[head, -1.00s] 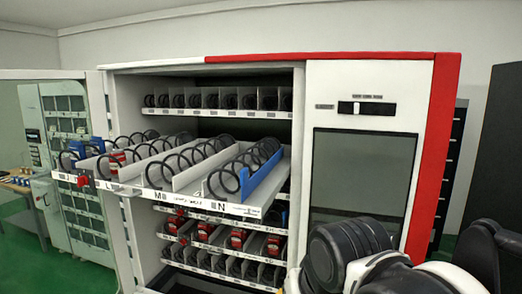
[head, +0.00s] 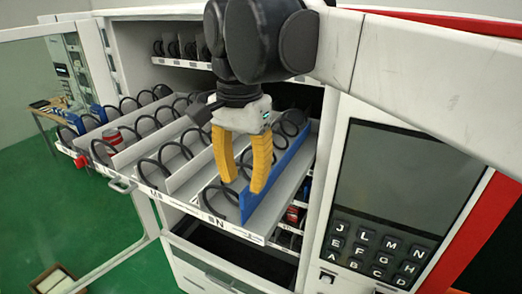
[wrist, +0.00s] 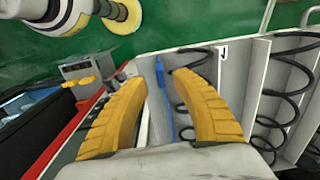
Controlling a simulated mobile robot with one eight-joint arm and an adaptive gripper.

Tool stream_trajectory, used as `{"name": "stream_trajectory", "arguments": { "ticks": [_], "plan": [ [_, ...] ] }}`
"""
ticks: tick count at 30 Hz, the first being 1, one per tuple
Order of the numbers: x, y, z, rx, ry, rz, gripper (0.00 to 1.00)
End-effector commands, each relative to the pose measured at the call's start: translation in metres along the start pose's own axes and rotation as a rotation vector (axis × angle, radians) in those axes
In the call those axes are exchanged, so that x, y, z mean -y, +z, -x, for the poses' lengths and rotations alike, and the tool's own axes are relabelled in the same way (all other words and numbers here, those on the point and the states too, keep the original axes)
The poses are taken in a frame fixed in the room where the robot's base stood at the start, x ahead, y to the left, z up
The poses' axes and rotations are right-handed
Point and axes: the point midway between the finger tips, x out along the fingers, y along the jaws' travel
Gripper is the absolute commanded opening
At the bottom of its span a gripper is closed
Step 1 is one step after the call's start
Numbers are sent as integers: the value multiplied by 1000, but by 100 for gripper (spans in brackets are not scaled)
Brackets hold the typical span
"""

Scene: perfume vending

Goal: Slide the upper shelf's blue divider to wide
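The blue divider (head: 278,180) is an upright strip along the right side of the pulled-out upper shelf (head: 262,232), right of the spiral coils in lane N. My gripper (head: 243,184) points down over that lane with its yellow fingers apart and empty. In the head view the right fingertip is just left of the divider; I cannot tell if it touches. In the wrist view the blue divider (wrist: 164,95) shows between the open fingers (wrist: 158,82), further down. The fingers hide part of the lane.
White dividers and black coils fill the lanes to the left. A red item (head: 111,137) stands in one lane. The glass door (head: 70,190) is open at left. The keypad panel (head: 375,248) is on the right. Lower shelves lie beneath the pulled-out one.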

Motion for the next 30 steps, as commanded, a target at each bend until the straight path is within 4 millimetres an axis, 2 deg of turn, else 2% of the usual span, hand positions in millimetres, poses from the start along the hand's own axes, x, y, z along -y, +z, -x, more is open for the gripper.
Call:
{"name": "stream_trajectory", "arguments": {
  "ticks": [3,8,18,20,21,22,30],
  "plan": [
    [0,0,-20,0,0,0,32],
    [0,0,-36,0,-1,0,32],
    [0,0,-42,-1,-1,0,32],
    [0,0,-41,-1,-1,0,16],
    [0,0,-41,-1,-1,0,4],
    [0,0,-41,-1,-1,0,0],
    [-1,0,-41,0,-1,0,0]
  ]
}}
